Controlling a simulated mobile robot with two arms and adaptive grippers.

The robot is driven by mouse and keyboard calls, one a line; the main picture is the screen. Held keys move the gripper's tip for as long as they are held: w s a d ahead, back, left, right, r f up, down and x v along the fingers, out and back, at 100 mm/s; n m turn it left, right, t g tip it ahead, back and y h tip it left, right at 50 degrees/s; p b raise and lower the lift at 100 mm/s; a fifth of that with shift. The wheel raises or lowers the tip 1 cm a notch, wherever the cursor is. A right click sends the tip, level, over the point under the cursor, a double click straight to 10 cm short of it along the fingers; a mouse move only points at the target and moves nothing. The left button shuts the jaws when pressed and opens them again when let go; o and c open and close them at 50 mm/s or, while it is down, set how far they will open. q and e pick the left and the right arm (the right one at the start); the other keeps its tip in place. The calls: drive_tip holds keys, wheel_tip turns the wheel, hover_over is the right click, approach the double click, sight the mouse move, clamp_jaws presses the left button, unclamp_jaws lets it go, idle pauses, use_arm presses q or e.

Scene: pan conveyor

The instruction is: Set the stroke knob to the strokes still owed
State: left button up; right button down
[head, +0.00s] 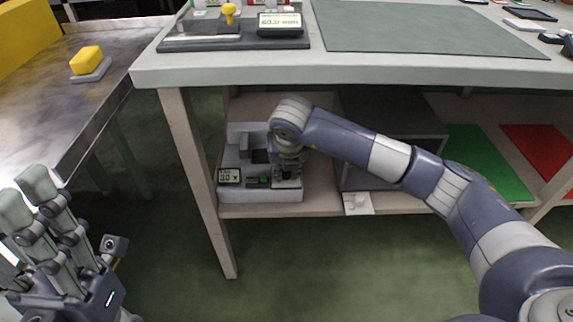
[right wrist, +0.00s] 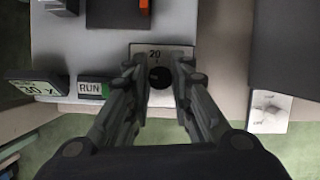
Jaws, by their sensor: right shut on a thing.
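The black stroke knob (right wrist: 160,77) sits on a light plate marked 20 at its top edge, on the front of a grey machine (head: 262,194) on the lower shelf. My right gripper (head: 287,176) reaches down to the machine's front right; in the right wrist view its two fingers (right wrist: 158,82) are shut on the knob from either side. Its pointer and the lower markings are hidden or too small to read. A small display (head: 230,176) at the machine's front left appears to read 30 x. My left gripper (head: 24,195) hangs empty at lower left, its fingers apart.
A green-lit RUN button (right wrist: 93,88) lies between display and knob. The worktop (head: 400,68) overhangs the shelf, and a table leg (head: 200,180) stands left of the machine. A metal table (head: 100,45) is at left.

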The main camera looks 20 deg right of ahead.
drive_tip(key=shift+m, duration=0.3)
drive_tip(key=c, duration=1.4)
unclamp_jaws()
